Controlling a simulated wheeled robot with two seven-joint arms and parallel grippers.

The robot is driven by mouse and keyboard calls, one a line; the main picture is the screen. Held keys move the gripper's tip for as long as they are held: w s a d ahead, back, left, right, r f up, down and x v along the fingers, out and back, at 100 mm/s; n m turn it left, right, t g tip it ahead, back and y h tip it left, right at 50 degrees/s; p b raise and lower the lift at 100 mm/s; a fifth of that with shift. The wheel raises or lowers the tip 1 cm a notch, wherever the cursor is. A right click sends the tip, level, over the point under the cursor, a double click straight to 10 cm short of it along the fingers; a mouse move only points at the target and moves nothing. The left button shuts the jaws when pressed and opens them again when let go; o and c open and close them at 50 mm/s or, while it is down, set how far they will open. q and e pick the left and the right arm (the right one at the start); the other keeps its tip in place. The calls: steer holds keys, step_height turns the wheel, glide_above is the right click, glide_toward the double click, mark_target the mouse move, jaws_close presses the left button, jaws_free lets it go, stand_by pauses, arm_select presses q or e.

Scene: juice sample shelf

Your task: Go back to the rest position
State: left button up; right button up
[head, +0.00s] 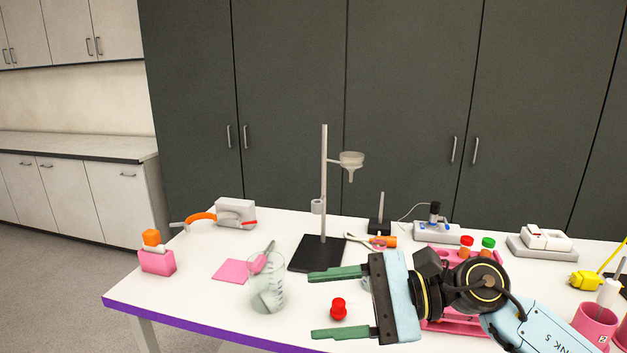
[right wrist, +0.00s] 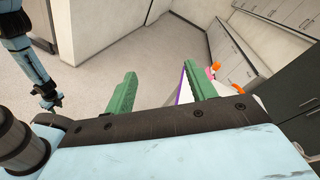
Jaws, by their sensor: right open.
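My right gripper (head: 325,304) reaches in from the right over the white table (head: 205,285) in the head view. A small red cap-like object (head: 338,309) shows behind the gap between the fingers. In the right wrist view, the open green fingers (right wrist: 160,92) show with pale floor between them. My left gripper does not show in the head view; a blue and black arm (right wrist: 35,60) at the left of the wrist view looks like my other arm.
A glass beaker (head: 267,290) stands left of the fingers. Behind are a stand (head: 324,190) with a funnel (head: 351,161). A pink rack (head: 440,327) with red and green caps is partly hidden by my arm.

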steer(key=w+d+r+m+t+h, duration=0.1)
steer(key=w+d+r+m+t, duration=0.15)
steer(key=m+t, duration=0.9)
steer(key=w+d+r+m+t+h, duration=0.1)
steer(key=d+m+t, duration=0.45)
steer(key=m, duration=1.15)
steer(key=s+d+f+m+g+h, duration=0.1)
steer(key=d+f+m+h, duration=0.4)
steer(key=f+m+h, duration=0.4)
steer(key=s+d+f+m+h, duration=0.1)
steer(key=d+f+m+h, duration=0.5)
steer(key=m, duration=0.6)
steer(key=s+f+m+g, duration=0.55)
steer(key=s+f, duration=0.35)
steer(key=s, duration=0.2)
steer(key=s+f+m+g, duration=0.4)
steer(key=s+f+g, duration=0.35)
steer(key=s, duration=0.45)
step_height(320, 180, down, 25)
steer(key=g, duration=0.1)
steer(key=s+d+f, duration=0.1)
steer(key=s+f, duration=0.6)
steer(key=s, duration=0.1)
steer(key=s+d+f+g, duration=0.1)
steer(key=s+d+f, duration=0.1)
steer(key=s+f, duration=0.6)
steer(key=shift+s+d+y, duration=0.25)
steer(key=shift+s+y, duration=0.05)
steer(key=shift+s, duration=0.3)
